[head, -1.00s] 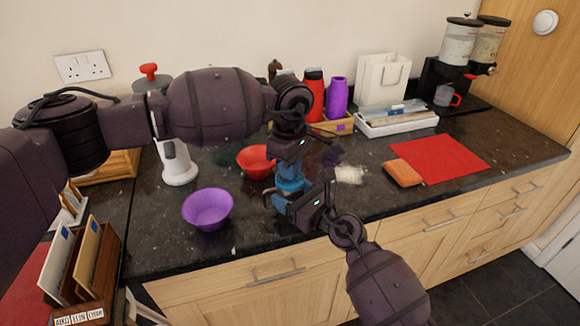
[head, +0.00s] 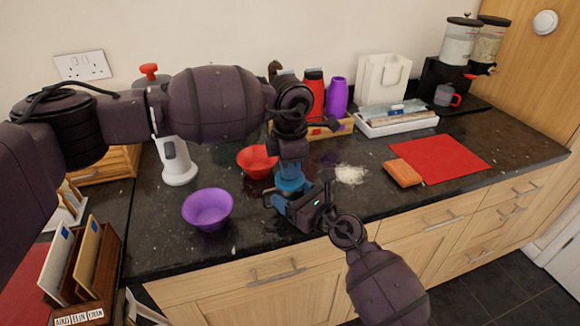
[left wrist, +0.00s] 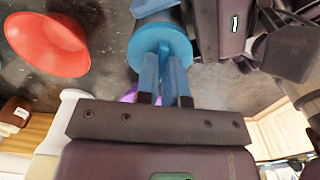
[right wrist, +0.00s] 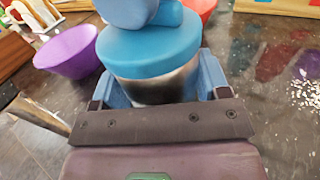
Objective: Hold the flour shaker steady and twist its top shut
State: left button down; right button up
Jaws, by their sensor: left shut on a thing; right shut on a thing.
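The flour shaker (head: 291,184) stands upright near the front of the counter, mostly hidden by my grippers in the head view. The right wrist view shows its blue top (right wrist: 150,50) and shiny metal body (right wrist: 152,88). My right gripper (right wrist: 160,82) is shut around the metal body from the front side. My left gripper (left wrist: 163,62) points down from above and is shut on the blue top (left wrist: 160,40). What its fingertips press on is partly hidden. Whether a gap remains between top and body cannot be seen.
A purple bowl (head: 208,208) stands left of the shaker and a red bowl (head: 256,161) just behind it. White powder (head: 350,174) lies to the right. An orange sponge (head: 403,173) and red mat (head: 438,160) are further right. The counter's front edge is close.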

pick_arm(q)
jog(key=shift+n, duration=0.5)
jog(key=c, duration=1.2)
grip_release()
jog(key=shift+r, duration=0.1)
notch_tip(320, 180, up, 12)
jog(key=shift+f, duration=0.1)
pick_arm(e)
jog(key=o, duration=1.1)
